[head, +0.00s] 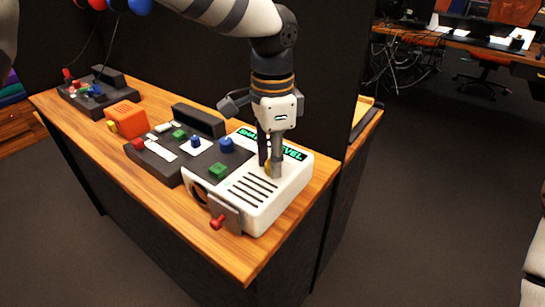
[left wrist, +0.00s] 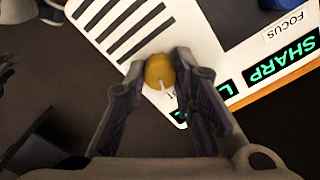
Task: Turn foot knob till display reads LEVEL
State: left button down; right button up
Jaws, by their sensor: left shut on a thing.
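The white projector-like box (head: 282,196) with dark vent slots stands at the near right end of the wooden table. Its yellow foot knob (left wrist: 159,70) sits on the top near one edge, with a pale pointer mark on it. My left gripper (head: 270,168) points down at the knob, its two fingers shut on the knob's sides. The green-lit display (head: 293,152) is partly hidden behind the gripper in the head view; its right part ends in "EVEL". In the left wrist view the display (left wrist: 283,60) shows SHARP beside the FOCUS label, and a finger covers most of the other word.
A green knob (head: 218,171) and a blue knob (head: 226,145) stand on the box's left part. A red-tipped lever (head: 217,222) is at its front. A dark control panel (head: 160,158) and an orange box (head: 125,118) lie farther left. A black partition rises behind.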

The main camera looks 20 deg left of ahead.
pick_arm(q)
jog(key=c, duration=1.3)
grip_release()
jog(key=shift+c, duration=0.2)
notch_tip(320, 180, up, 12)
jog(key=shift+f, duration=0.1)
